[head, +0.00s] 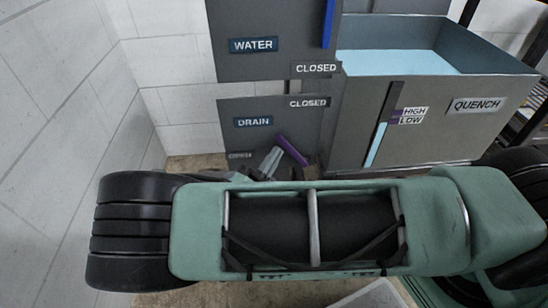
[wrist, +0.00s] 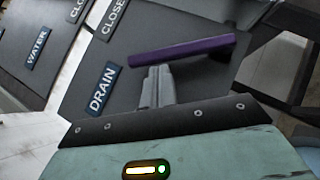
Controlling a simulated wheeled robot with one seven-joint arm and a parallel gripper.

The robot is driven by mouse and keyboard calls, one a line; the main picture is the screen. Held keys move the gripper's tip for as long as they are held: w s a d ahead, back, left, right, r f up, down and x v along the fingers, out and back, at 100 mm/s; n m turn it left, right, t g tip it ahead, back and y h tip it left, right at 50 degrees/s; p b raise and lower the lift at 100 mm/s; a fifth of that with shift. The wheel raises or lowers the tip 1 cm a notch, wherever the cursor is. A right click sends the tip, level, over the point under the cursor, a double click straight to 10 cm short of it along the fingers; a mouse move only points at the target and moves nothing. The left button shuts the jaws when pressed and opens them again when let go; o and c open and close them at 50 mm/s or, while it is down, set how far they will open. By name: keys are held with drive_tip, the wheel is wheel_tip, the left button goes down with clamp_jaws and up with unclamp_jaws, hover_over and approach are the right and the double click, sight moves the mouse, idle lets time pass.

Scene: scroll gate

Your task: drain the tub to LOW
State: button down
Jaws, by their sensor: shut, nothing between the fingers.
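The drain lever (head: 292,150) is a purple bar on the grey DRAIN panel (head: 270,135), tilted from upper left to lower right. It also shows in the wrist view (wrist: 180,50), lying across just beyond my fingertips. My gripper (head: 270,160) is shut and empty, its grey fingers beside the lever; in the wrist view (wrist: 157,72) the tips are very near the bar, and I cannot tell whether they touch. The grey QUENCH tub (head: 440,125) holds light blue water (head: 400,62). Its slanted gauge (head: 376,145) shows light blue up to about the LOW label (head: 410,120), below HIGH (head: 415,111).
The WATER panel (head: 265,70) stands above, its blue lever (head: 328,22) upright over a CLOSED label (head: 316,68). Another CLOSED label (head: 308,103) is on the DRAIN panel. White block walls (head: 50,130) close off the left. My arm covers the foreground.

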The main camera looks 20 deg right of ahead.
sight(289, 146)
idle(0.4)
drive_tip(key=r+p, duration=0.1)
drive_tip(key=m+g+p, duration=0.1)
drive_tip(key=p, duration=0.1)
drive_tip(key=shift+s+d+r+m+y, duration=0.1)
drive_tip(key=shift+d+r+m+y, duration=0.2)
drive_tip(key=shift+d+r, duration=0.05)
drive_tip(key=m+g+p, duration=0.1)
drive_tip(key=d+r+m+p, duration=0.1)
drive_tip(key=p, duration=0.1)
drive_tip(key=shift+s+d+r+g+y, duration=0.2)
drive_tip(key=shift+r+g+y, duration=0.1)
drive_tip(key=shift+g, duration=0.1)
drive_tip(key=m+p, duration=0.1)
drive_tip(key=d+g+y+p, duration=0.1)
drive_tip(key=p, duration=0.1)
drive_tip(key=shift+s+d+r+m, duration=0.1)
drive_tip(key=shift+s+r+m, duration=0.2)
drive_tip(key=shift+m, duration=0.1)
drive_tip(key=shift+s+d+p, duration=0.1)
drive_tip(key=shift+d+p, duration=0.45)
drive_tip(key=shift+p, duration=0.15)
drive_tip(key=shift+d, duration=0.1)
